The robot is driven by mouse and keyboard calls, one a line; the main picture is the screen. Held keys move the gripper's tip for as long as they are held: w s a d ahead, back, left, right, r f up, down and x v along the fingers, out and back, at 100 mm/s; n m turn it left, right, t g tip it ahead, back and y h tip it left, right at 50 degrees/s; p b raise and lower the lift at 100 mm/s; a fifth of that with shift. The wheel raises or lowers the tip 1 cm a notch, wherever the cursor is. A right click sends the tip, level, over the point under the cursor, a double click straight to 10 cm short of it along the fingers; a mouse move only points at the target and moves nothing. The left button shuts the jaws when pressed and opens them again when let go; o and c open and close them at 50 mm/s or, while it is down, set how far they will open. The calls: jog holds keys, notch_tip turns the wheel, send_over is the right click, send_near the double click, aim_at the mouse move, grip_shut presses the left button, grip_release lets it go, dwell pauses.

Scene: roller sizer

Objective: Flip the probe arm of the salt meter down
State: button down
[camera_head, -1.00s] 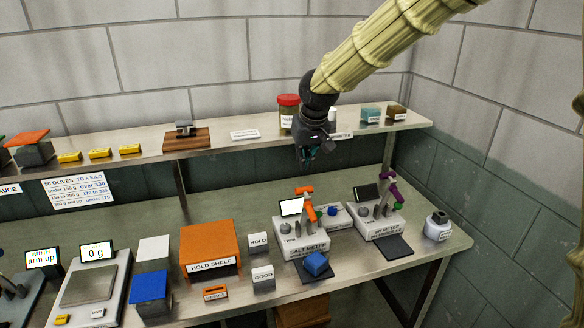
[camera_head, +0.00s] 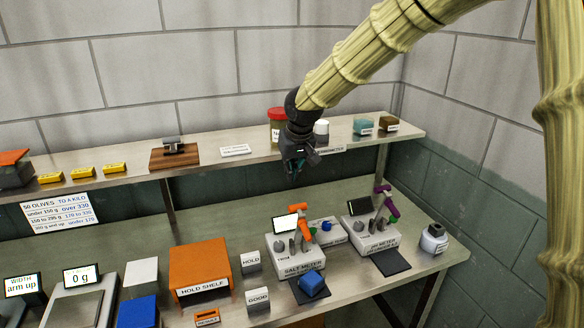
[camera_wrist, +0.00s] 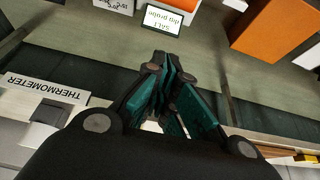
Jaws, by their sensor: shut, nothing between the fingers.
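The salt meter (camera_head: 297,262) is a white box on the bench with a lit screen and an orange probe arm (camera_head: 301,221). The orange arm stands raised, with its upper part above the box. A blue cube (camera_head: 312,284) sits on a dark pad in front of the meter. My gripper (camera_head: 294,171) is shut and empty, pointing down above and behind the meter, near the shelf edge. In the wrist view my closed gripper (camera_wrist: 172,68) fills the middle, and the salt meter's screen (camera_wrist: 165,20), upside down, shows at the top.
A pH meter (camera_head: 372,238) with a purple arm stands to the right of the salt meter. An orange hold shelf (camera_head: 200,262) stands to its left. The upper shelf (camera_head: 220,157) carries a red-lidded jar (camera_head: 277,115) close to my gripper.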

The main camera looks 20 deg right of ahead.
notch_tip(320, 180, down, 7)
jog(key=s+p, duration=0.1)
jog(key=p, duration=0.2)
jog(key=shift+p, duration=0.3)
jog(key=shift+s+r, duration=0.1)
dwell(0.4)
jog(key=shift+b, duration=0.3)
jog(key=shift+s+t, duration=0.3)
jog(key=shift+s, duration=0.1)
